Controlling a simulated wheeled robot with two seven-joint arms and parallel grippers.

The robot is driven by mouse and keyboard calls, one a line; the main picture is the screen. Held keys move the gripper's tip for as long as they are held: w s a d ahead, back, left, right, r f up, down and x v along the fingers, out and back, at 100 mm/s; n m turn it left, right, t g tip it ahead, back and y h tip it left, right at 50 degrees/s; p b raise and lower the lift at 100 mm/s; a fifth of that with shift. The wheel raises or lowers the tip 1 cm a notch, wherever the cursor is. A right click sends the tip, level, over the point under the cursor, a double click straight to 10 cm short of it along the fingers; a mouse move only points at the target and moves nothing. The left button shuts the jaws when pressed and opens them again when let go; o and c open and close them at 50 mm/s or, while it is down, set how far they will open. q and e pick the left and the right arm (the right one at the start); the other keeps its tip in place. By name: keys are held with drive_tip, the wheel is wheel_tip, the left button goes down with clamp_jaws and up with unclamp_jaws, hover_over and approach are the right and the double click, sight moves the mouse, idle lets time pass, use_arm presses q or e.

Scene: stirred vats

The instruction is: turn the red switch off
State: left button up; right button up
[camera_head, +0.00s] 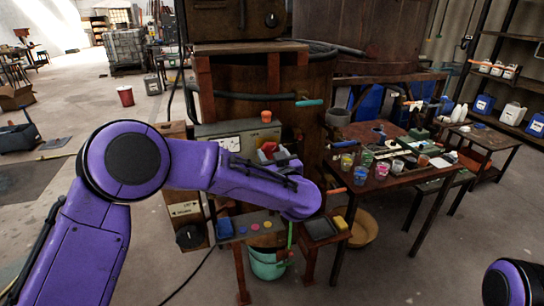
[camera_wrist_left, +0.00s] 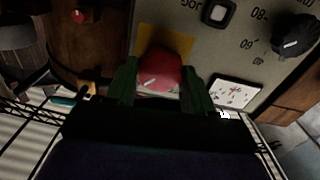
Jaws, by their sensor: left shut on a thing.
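The red switch (camera_wrist_left: 161,72) is a rounded red knob with a small white mark, set on a yellow plate (camera_wrist_left: 176,40) on a grey panel (camera_wrist_left: 232,62). In the left wrist view my left gripper (camera_wrist_left: 161,80) has its two green fingers on either side of the knob, shut on it. In the head view my left gripper (camera_head: 274,153) is at the front of the grey control box (camera_head: 212,130), where my purple arm hides part of the box. My right gripper is out of view; only a piece of that arm shows at the lower right.
The panel also carries a black knob (camera_wrist_left: 295,36), a white dial (camera_wrist_left: 236,92) and a square black-rimmed button (camera_wrist_left: 218,13). A table (camera_head: 374,183) with several jars stands right of the box. A green bucket (camera_head: 266,263) stands below. Open floor lies at left.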

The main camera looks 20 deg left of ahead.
use_arm(q)
drive_tip(key=n+b, duration=0.2)
drive_tip(key=n, duration=0.1)
drive_tip(key=n+b, duration=0.1)
drive_tip(key=n, duration=0.1)
drive_tip(key=shift+f, duration=0.25)
drive_tip(key=n+b, duration=0.3)
drive_tip(key=shift+n, duration=0.3)
drive_tip(key=n+b, duration=0.5)
drive_tip(key=shift+r+n+b, duration=0.1)
drive_tip(key=shift+n+b, duration=1.4)
drive_tip(key=shift+n, duration=0.3)
drive_tip(key=o, duration=1)
drive_tip(key=shift+r, duration=0.1)
drive_tip(key=shift+o, duration=0.2)
